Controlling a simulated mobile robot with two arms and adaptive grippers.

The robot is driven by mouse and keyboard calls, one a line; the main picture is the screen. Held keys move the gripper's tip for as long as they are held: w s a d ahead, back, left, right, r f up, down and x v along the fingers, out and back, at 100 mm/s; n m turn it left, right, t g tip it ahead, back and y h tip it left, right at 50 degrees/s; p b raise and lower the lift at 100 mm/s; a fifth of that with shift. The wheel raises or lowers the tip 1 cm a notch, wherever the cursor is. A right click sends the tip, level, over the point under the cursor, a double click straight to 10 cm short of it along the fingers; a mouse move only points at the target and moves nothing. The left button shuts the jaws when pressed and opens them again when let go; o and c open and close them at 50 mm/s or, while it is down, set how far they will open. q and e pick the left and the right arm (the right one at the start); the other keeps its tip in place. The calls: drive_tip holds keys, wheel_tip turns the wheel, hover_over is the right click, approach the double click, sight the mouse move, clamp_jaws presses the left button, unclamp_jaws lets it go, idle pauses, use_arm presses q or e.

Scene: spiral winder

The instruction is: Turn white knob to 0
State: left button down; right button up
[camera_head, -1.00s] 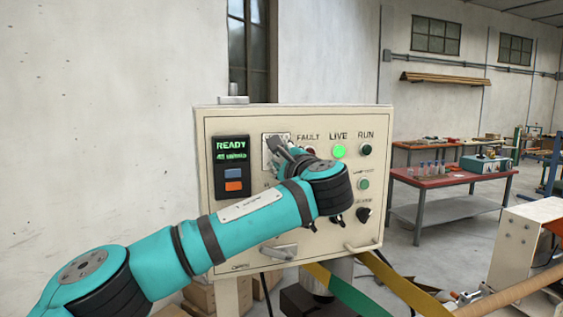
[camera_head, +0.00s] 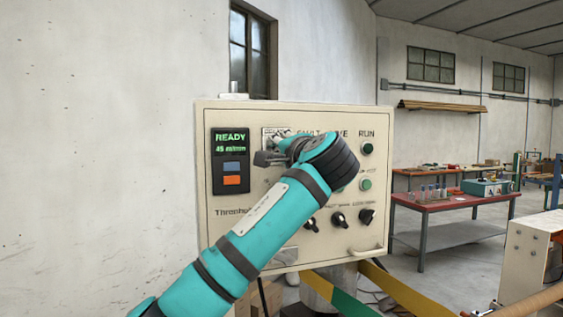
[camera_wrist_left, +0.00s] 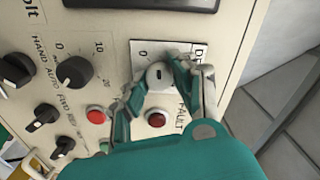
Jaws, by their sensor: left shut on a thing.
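The white knob (camera_wrist_left: 158,76) sits on a pale label plate (camera_wrist_left: 186,49) with a printed 0 on the panel in the left wrist view. My left gripper (camera_wrist_left: 157,84) has its fingers on both sides of this knob and is shut on it. In the head view the left gripper (camera_head: 273,148) is at the upper middle of the cream control panel (camera_head: 225,258), in front of the plate. The arm and fingers hide the knob there, and its exact pointer setting is hard to read. My right gripper is not in view.
A black knob (camera_wrist_left: 74,72) with a 0-10-20 scale and red buttons (camera_wrist_left: 156,118) lie close to the fingers. A READY display (camera_head: 230,142) is on the panel's left. A green RUN-side button (camera_head: 366,184) and black selectors (camera_head: 339,219) lie right and below.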

use_arm(q)
drive_tip(key=shift+f+n+b, duration=0.1)
drive_tip(key=shift+n+b, duration=0.6)
drive_tip(key=shift+n, duration=3)
drive_tip(key=c, duration=1.1)
unclamp_jaws()
drive_tip(key=shift+o, duration=0.2)
drive_tip(key=v, duration=1.2)
